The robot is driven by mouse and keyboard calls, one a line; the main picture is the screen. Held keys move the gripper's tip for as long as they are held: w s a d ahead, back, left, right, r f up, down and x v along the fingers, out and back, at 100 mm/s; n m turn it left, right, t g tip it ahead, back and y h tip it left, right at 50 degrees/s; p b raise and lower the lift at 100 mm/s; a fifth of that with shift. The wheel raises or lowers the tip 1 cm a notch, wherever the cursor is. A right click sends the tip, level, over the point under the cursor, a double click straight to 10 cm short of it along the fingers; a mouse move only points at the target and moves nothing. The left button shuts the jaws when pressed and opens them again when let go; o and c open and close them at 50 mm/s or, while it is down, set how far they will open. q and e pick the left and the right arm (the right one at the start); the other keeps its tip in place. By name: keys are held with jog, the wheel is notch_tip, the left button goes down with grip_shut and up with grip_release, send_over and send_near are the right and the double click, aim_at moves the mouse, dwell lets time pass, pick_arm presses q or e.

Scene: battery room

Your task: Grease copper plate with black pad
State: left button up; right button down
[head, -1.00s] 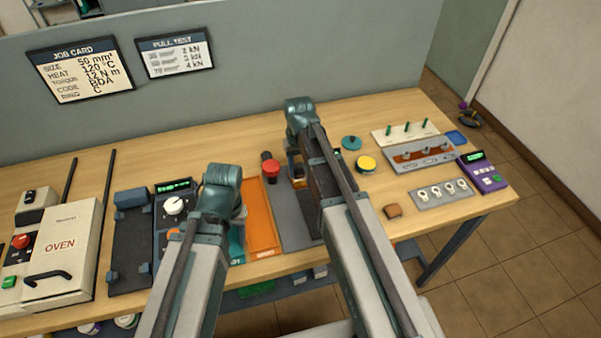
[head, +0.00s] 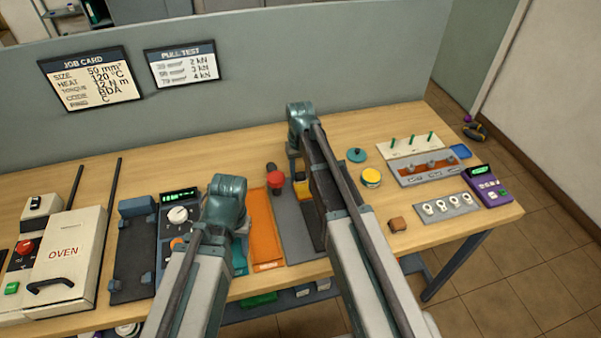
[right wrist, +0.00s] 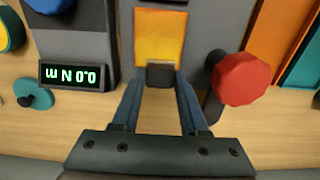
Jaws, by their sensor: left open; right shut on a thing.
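The copper plate (head: 424,166) lies in a grey holder at the right of the table, with several bolts standing along it. My right gripper (right wrist: 160,80) is shut on a small black block (right wrist: 161,74), which sits in front of a yellow-orange panel in the right wrist view. I cannot tell whether this block is the black pad or a handle. In the head view my right arm hides its own fingers. My left gripper (head: 226,225) is over the teal mat left of the orange mat; its fingers are mostly hidden. A yellow-topped tin (head: 371,177) stands left of the plate holder.
A red knob (head: 275,181) stands close to my right gripper. A display reading 0.0 N m (right wrist: 73,76) is beside it. The oven (head: 65,252) is far left.

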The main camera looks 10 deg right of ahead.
jog(key=shift+s, duration=0.1)
jog(key=shift+s+r, duration=0.1)
jog(key=shift+s, duration=1.65)
jog(key=shift+s, duration=0.1)
jog(key=shift+s+d, duration=0.1)
jog(key=shift+s, duration=1.7)
pick_arm(q)
notch_tip(320, 180, up, 6)
jog(key=p, duration=0.6)
pick_arm(e)
notch_tip(320, 180, up, 6)
jog(key=shift+f, duration=0.1)
jog(key=shift+w, duration=0.1)
